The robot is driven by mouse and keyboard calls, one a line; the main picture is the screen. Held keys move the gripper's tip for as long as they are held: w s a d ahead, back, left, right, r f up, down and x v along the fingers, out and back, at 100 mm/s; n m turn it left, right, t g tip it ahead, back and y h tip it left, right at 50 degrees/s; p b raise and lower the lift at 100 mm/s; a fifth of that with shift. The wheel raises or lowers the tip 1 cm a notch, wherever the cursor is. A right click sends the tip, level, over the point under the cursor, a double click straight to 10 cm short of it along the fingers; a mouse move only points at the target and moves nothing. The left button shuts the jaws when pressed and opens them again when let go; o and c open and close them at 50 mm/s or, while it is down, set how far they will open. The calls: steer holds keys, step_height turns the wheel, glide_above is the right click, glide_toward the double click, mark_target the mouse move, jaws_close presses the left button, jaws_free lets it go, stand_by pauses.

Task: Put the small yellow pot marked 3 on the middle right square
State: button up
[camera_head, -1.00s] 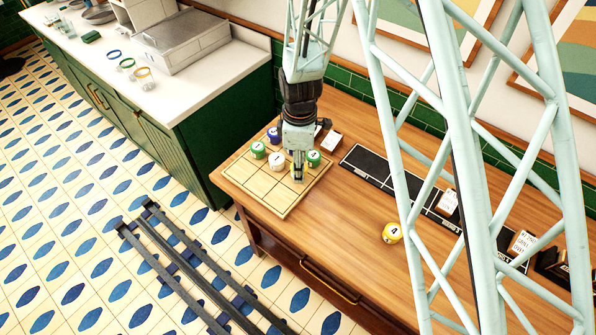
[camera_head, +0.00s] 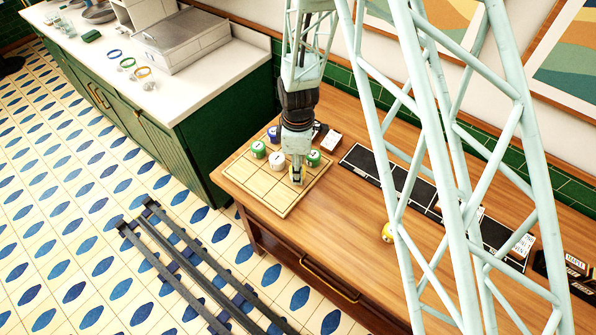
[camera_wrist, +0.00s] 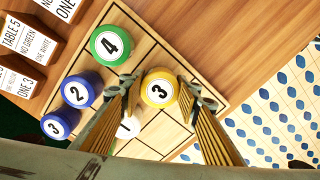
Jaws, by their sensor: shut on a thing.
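The small yellow pot marked 3 (camera_wrist: 160,90) sits between the fingers of my gripper (camera_wrist: 160,84) in the wrist view, its lid and number facing the camera. My gripper (camera_head: 297,178) is shut on it, pointing down at the wooden grid board (camera_head: 267,197). The pot is at the square beside the green pot marked 4 (camera_wrist: 110,45) and near the white pot marked 1 (camera_wrist: 127,125). It looks about as large as its neighbours, so it is low at the board; I cannot tell whether it touches. In the head view my fingers mostly hide it.
Blue pots marked 2 (camera_wrist: 78,90) and 3 (camera_wrist: 58,124) stand on the board. A green pot (camera_head: 258,149) also stands there. Order cards (camera_wrist: 22,36) stand beside the board. Another yellow pot (camera_head: 387,233) stands on the wooden counter, partly behind my lattice. The board's front squares look bare.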

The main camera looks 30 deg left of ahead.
steer(key=shift+f, duration=0.35)
steer(key=shift+f, duration=0.2)
steer(key=o, duration=0.9)
steer(key=shift+r, duration=0.2)
step_height(320, 180, up, 12)
steer(key=b, duration=0.1)
steer(key=shift+b, duration=0.3)
stand_by(0.3)
stand_by(0.6)
